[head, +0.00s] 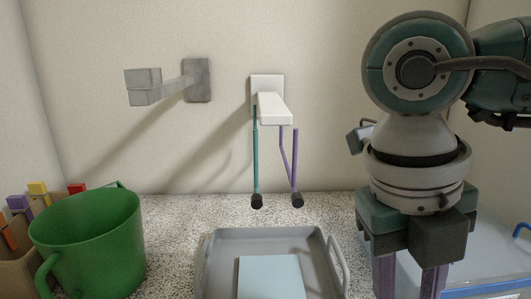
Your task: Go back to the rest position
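My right arm comes in from the right edge in the head view. Its gripper (409,280) points down, with two purple fingers set apart and a visible gap between them. The fingertips are cut off by the bottom edge of the picture. I see nothing between the parts of the fingers that show. My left gripper is not in view.
A grey tray (215,262) holding a pale blue flat item (270,278) sits on the speckled counter (185,235). A green mug (90,240) stands left, by a bin of coloured items (18,255). A white wall hook (270,105) carries teal and purple strands; a grey bracket (197,80) is beside it.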

